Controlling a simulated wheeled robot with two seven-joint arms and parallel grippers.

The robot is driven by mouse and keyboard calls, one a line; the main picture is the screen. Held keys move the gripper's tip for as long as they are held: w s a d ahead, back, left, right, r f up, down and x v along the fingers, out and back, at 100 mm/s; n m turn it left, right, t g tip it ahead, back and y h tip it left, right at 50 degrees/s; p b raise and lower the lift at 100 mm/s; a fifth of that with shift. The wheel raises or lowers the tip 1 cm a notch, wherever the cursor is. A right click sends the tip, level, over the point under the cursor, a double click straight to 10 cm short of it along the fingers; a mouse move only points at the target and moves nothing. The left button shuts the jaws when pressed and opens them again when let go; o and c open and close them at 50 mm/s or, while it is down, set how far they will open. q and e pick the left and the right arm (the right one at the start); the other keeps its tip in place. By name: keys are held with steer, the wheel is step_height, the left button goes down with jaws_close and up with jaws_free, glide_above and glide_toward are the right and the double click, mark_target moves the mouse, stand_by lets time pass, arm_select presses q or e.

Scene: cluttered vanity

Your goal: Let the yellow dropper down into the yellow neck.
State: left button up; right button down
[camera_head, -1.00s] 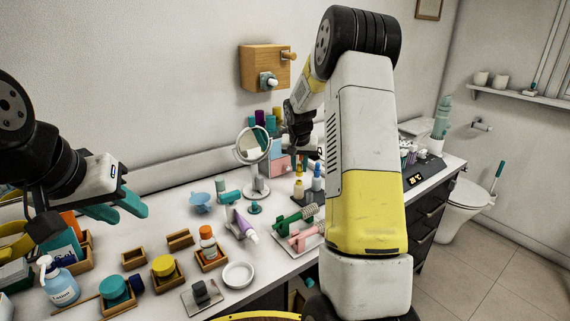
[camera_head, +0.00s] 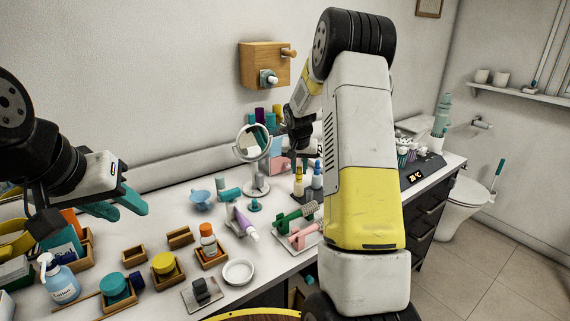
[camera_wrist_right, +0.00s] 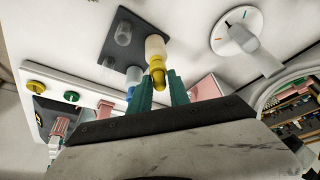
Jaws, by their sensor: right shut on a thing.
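In the right wrist view the yellow dropper (camera_wrist_right: 157,76) is between the teal fingers of my right gripper (camera_wrist_right: 160,88), which is shut on it. A pale cream bottle (camera_wrist_right: 155,47) is directly beyond the dropper's end, in line with it. I cannot tell whether the dropper's tip is inside the neck. In the head view my right gripper (camera_head: 303,158) is above the yellow bottle (camera_head: 298,188), and its fingertips are hard to make out. My left gripper (camera_head: 122,206) is open and empty over the left part of the counter.
A blue bottle (camera_head: 317,181) stands close to the right of the yellow one. A round mirror (camera_head: 250,144) stands to the left. A green brush (camera_head: 292,219) and pink item (camera_head: 304,236) lie in front. A dark plate (camera_wrist_right: 133,44) with a clear cylinder shows in the wrist view.

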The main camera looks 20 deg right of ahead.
steer(key=shift+f, duration=0.15)
steer(key=c, duration=1.1)
jaws_free()
steer(key=shift+c, duration=0.2)
steer(key=v, duration=0.7)
steer(key=shift+s+r, duration=0.15)
steer(key=shift+r, duration=0.15)
